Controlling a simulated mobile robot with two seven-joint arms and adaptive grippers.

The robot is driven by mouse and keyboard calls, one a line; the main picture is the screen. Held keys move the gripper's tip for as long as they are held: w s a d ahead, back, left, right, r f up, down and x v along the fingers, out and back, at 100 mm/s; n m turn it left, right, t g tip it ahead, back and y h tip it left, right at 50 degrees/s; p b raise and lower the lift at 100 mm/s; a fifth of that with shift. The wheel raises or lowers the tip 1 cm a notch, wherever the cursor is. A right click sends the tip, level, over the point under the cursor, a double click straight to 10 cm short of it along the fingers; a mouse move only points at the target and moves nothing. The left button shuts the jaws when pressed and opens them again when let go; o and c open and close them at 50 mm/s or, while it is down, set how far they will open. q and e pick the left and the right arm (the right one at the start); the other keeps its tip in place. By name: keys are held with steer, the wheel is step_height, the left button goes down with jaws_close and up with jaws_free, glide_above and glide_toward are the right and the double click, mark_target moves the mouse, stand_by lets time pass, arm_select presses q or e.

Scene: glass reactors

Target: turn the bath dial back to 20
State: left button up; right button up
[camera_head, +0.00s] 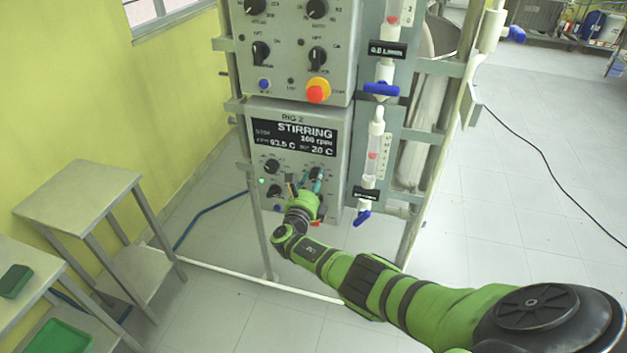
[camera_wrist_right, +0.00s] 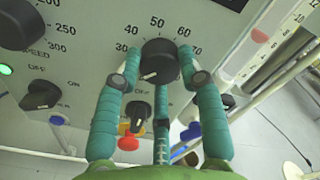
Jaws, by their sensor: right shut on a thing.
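The bath dial (camera_wrist_right: 158,60) is a black round knob with a scale from 30 to 70 showing around its upper side. Its white mark shows low on the knob's face, towards the lower left. My right gripper (camera_head: 305,184) reaches the lower panel of the rig; in the wrist view its teal fingers (camera_wrist_right: 160,80) are closed on the dial from both sides, with another finger below. In the head view the hand partly covers the dial. The panel display (camera_head: 294,140) reads STIRRING, 100 rpm, about 62.5 C, and 20 C at the right. My left gripper is out of view.
Left of the dial are the speed knob (camera_wrist_right: 20,25) and an on/off switch (camera_wrist_right: 40,95). Below it are another switch (camera_wrist_right: 138,113) and a red-orange button (camera_wrist_right: 129,143). A flow tube with a blue valve (camera_head: 362,216) stands close at the right. A metal table (camera_head: 80,190) is at left.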

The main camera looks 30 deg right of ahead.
steer(key=shift+w+r, duration=0.2)
steer(key=shift+r, duration=0.2)
steer(key=o, duration=1.2)
steer(key=shift+c, duration=0.2)
steer(key=shift+f, duration=0.2)
steer(key=shift+s+a+f, duration=0.1)
steer(key=shift+s+a, duration=0.35)
steer(key=shift+a, duration=0.1)
steer(key=v, duration=1)
steer(key=shift+s, duration=0.25)
